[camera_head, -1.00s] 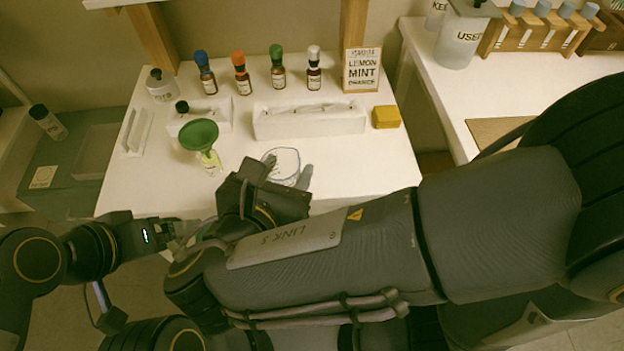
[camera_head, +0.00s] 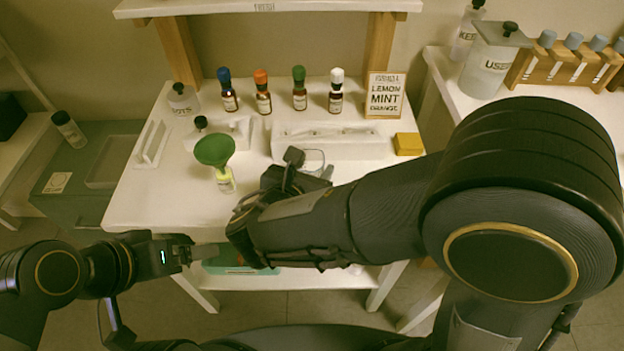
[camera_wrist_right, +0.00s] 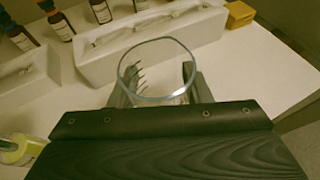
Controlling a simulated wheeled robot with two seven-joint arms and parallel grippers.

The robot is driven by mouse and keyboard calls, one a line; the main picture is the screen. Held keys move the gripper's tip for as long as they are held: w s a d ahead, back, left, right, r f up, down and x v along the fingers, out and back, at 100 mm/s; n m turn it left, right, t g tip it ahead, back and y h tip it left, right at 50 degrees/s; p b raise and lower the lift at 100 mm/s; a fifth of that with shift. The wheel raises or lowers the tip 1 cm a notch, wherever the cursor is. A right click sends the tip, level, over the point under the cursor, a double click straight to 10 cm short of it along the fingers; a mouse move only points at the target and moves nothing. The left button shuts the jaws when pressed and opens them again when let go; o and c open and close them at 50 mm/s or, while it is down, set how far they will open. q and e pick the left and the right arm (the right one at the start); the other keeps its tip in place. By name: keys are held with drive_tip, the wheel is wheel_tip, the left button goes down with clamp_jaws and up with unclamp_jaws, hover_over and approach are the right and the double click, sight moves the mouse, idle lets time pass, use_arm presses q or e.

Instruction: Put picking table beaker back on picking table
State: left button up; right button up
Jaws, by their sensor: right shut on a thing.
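The clear glass beaker (camera_wrist_right: 152,66) is between the two fingers of my right gripper (camera_wrist_right: 158,90) in the right wrist view, its round rim showing. In the head view, my right gripper hides most of the beaker (camera_head: 317,156); it is over the white picking table (camera_head: 165,205), in front of the long white tray. I cannot tell whether its base touches the tabletop. My right gripper is shut on the beaker. My left gripper (camera_head: 190,252) is off the table's front left edge, with nothing seen in it; its opening is unclear.
A green funnel (camera_head: 214,150) in a small bottle stands left of the beaker. The long white tray (camera_head: 345,147), a yellow block (camera_head: 408,144) and several dropper bottles stand behind. A recipe sign (camera_head: 384,95) stands at the back right. The table's front left is clear.

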drive_tip(key=shift+w+f+b, duration=0.15)
drive_tip(key=shift+f+b, duration=0.1)
drive_tip(key=shift+f, duration=0.7)
drive_tip(key=shift+w+f+b, duration=0.15)
drive_tip(key=shift+f+b, duration=0.05)
drive_tip(key=shift+f, duration=0.75)
drive_tip(key=shift+f, duration=0.2)
drive_tip(key=o, duration=1)
drive_tip(key=shift+r, duration=0.1)
